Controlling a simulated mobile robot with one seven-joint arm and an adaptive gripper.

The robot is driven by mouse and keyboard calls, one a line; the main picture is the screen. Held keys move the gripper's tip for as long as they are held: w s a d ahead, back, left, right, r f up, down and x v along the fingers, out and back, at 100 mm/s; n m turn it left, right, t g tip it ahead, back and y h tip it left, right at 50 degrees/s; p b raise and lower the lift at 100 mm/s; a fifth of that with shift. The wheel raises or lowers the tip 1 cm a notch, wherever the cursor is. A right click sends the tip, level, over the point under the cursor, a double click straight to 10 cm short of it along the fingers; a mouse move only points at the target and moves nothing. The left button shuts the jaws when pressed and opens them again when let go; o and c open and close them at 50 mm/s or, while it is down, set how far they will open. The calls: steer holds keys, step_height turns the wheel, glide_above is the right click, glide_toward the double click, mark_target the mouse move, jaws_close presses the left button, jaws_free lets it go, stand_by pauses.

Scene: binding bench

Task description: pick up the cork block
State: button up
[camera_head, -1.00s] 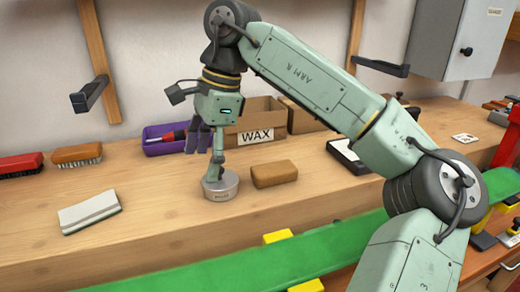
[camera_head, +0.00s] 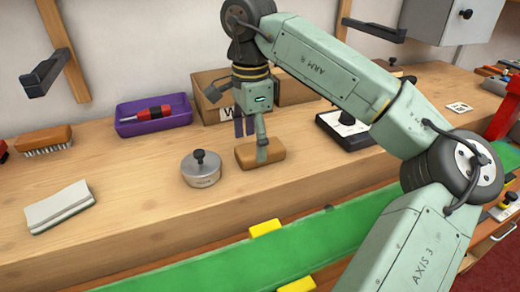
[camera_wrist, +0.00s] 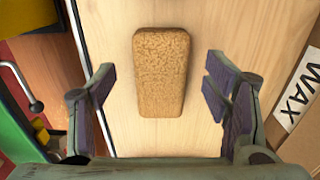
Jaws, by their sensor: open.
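The cork block (camera_head: 274,153) lies flat on the wooden bench, a brown rounded block. In the wrist view the cork block (camera_wrist: 161,70) lies lengthwise between and a little beyond my fingers, with bare wood on both sides of it. My gripper (camera_head: 258,143) is over the block in the head view, pointing down. In the wrist view my gripper (camera_wrist: 161,95) is open, its two purple-padded fingers apart and empty. One finger hides part of the block in the head view.
A round metal tin (camera_head: 201,172) with a black knob stands just left of the block. The WAX box (camera_head: 208,88) and a purple tray (camera_head: 152,125) are behind. A white-and-grey block (camera_head: 59,207) lies farther left. A green strip (camera_head: 225,262) runs along the front.

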mark_target(252, 149)
steer(key=shift+f, duration=1.4)
steer(key=shift+c, duration=0.4)
steer(key=c, duration=1.3)
steer(key=shift+o, duration=0.2)
step_height(252, 149, up, 10)
steer(key=shift+r+b, duration=0.1)
steer(key=shift+b, duration=0.3)
